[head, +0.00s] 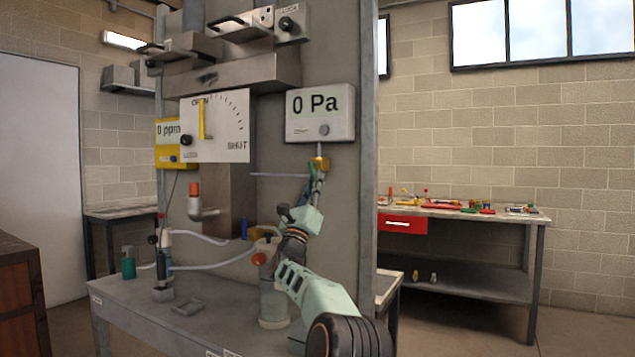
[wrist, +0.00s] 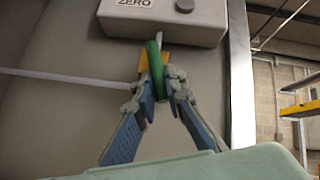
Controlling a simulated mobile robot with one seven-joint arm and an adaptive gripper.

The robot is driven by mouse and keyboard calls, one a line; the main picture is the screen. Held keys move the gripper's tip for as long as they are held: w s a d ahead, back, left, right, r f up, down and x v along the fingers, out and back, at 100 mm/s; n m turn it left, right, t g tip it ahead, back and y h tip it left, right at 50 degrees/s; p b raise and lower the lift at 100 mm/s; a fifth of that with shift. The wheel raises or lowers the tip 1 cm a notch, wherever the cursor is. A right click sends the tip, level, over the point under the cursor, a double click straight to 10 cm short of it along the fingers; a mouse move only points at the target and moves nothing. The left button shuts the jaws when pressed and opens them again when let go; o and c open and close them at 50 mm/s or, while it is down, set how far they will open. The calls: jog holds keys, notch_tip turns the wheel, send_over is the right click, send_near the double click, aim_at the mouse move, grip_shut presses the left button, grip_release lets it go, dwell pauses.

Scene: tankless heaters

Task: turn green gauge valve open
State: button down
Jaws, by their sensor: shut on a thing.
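The green valve handle (wrist: 155,70) stands edge-on between the fingertips of my gripper (wrist: 161,88) in the wrist view, just below a white gauge box (wrist: 165,18). My gripper is shut on this handle. A yellow fitting (wrist: 143,62) is beside it. In the head view my gripper (head: 316,178) is raised under the gauge box (head: 320,114), which reads 0 Pa, with a brass-coloured fitting (head: 320,163) between them. The handle is mostly hidden there by the fingers.
A white dial (head: 222,125) marked OPEN and SHUT has its yellow needle near OPEN. A yellow meter (head: 170,143) reads 0 ppm. A tool-covered workbench (head: 520,216) is at right.

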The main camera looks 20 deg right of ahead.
jog(key=shift+w+a+m+g+h, duration=0.15)
jog(key=shift+m+g+h, duration=0.75)
jog(key=shift+m, duration=0.3)
jog(key=c, duration=2)
grip_release()
jog(key=shift+f, duration=0.1)
jog(key=s+a, duration=0.2)
jog(key=a, duration=0.1)
jog(key=s+a, duration=0.6)
jog(key=shift+s+a+f, duration=0.2)
jog(key=shift+a+f, duration=0.15)
